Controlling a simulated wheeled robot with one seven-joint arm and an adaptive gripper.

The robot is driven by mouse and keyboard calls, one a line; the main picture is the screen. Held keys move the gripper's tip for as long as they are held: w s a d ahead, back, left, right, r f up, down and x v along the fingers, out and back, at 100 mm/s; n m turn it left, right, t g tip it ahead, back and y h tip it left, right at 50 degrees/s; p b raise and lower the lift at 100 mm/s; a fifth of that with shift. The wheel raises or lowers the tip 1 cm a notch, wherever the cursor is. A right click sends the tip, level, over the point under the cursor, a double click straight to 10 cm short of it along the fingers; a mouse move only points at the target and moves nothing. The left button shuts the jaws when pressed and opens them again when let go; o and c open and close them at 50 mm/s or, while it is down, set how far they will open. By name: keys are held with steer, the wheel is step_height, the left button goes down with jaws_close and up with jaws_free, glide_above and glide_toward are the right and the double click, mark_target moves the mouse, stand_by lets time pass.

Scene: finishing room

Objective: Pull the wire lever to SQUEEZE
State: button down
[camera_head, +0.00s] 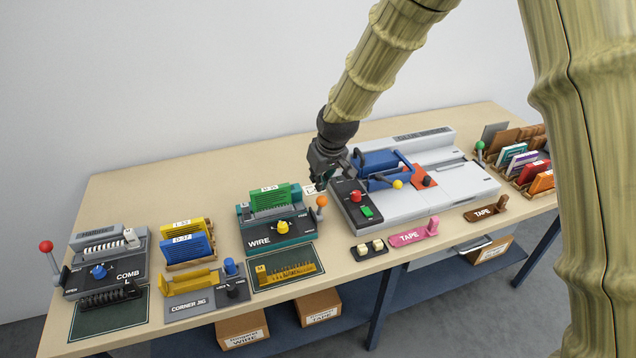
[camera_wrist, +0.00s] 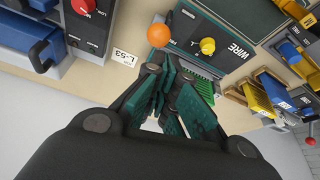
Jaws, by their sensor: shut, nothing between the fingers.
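In the wrist view my gripper's teal finger pads (camera_wrist: 172,75) hide part of the machine's back.
The grey machine (camera_head: 440,170) with a blue handle and red button stands close on the right. The COMB machine (camera_head: 105,267), blue and yellow racks and corner jig (camera_head: 205,298) are left. A small white card (camera_wrist: 125,57) lies beside the lever.

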steer(key=s+d+r+b, duration=0.1)
steer(key=s+r+b, duration=0.1)
steer(key=s+r, duration=0.1)
steer(key=shift+s+d+r, duration=0.25)
steer(key=shift+s+d, duration=0.1)
steer(key=shift+s, duration=0.5)
